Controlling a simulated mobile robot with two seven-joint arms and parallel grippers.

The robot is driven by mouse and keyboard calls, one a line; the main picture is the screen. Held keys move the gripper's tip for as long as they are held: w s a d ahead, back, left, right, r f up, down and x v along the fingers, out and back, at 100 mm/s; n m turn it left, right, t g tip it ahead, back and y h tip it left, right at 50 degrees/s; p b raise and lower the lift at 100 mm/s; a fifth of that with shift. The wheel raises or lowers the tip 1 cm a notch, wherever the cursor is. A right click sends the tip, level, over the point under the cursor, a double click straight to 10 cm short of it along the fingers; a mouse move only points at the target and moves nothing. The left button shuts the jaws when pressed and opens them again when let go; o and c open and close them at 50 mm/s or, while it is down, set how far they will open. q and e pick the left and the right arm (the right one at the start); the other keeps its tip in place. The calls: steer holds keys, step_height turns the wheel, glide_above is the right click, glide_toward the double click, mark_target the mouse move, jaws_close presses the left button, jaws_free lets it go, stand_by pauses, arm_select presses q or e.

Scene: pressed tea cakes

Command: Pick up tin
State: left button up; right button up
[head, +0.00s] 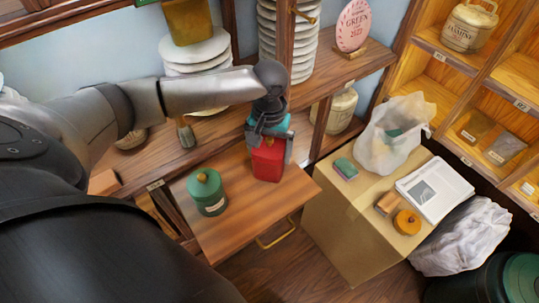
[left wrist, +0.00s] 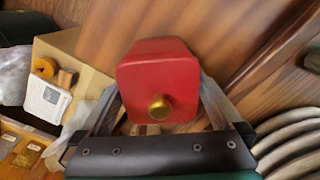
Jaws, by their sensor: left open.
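A red tin (head: 267,163) with square sides stands on the pulled-out wooden board. In the left wrist view the red tin (left wrist: 158,75) shows from above with a gold knob on its lid. My left gripper (head: 270,148) is over it from above. Its open fingers stand on either side of the tin, and I cannot tell if they touch it. A round dark green tin (head: 206,192) with a gold knob stands to the left on the same board. My right gripper is out of view.
The wooden board (head: 245,222) has bare room in front of the tins. A cardboard box (head: 345,215) at right bears a plastic bag (head: 390,135), a booklet (head: 435,188) and small items. Stacked pale discs (head: 195,52) stand on the shelf behind.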

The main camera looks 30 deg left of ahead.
arm_select(q)
steer(key=shift+f, duration=0.35)
steer(key=shift+c, duration=0.4)
steer(key=shift+r, duration=0.1)
steer(key=c, duration=1)
steer(key=shift+r, duration=0.15)
